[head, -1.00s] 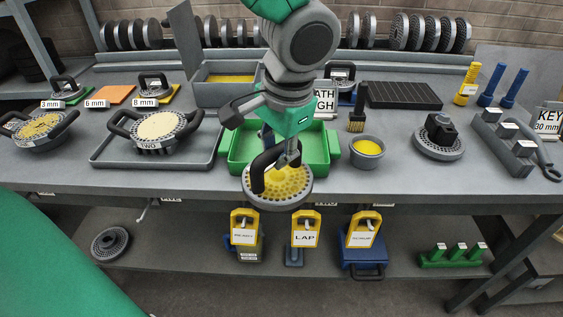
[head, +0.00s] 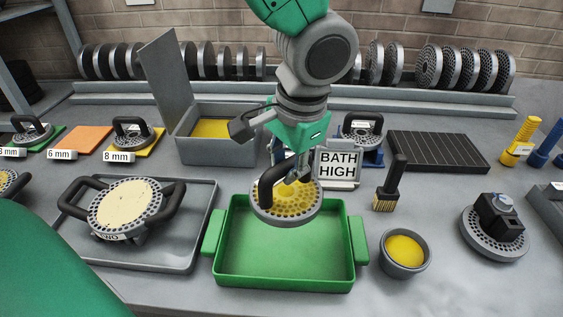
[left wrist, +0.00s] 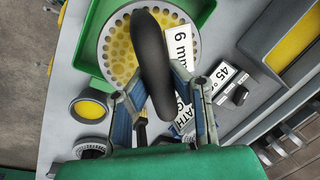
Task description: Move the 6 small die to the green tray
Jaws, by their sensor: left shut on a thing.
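My left gripper (head: 292,172) is shut on the dark handle of a small round die (head: 286,208). The die has a grey rim and a yellow perforated face. In the head view it overlaps the back part of the green tray (head: 285,283) and appears held above it. The tray looks empty inside. In the left wrist view the fingers (left wrist: 165,95) close around the black handle (left wrist: 152,62), with the die (left wrist: 118,50) beyond and the green tray (left wrist: 88,35) around it. A "6 mm" label (left wrist: 180,45) shows beside the handle. My right gripper is not in view.
A bowl of yellow material (head: 404,252) and a brush (head: 390,185) are right. A "BATH HIGH" sign (head: 338,165) and a grey box (head: 215,130) stand behind. An orange 6 mm mat (head: 80,142) is bare.

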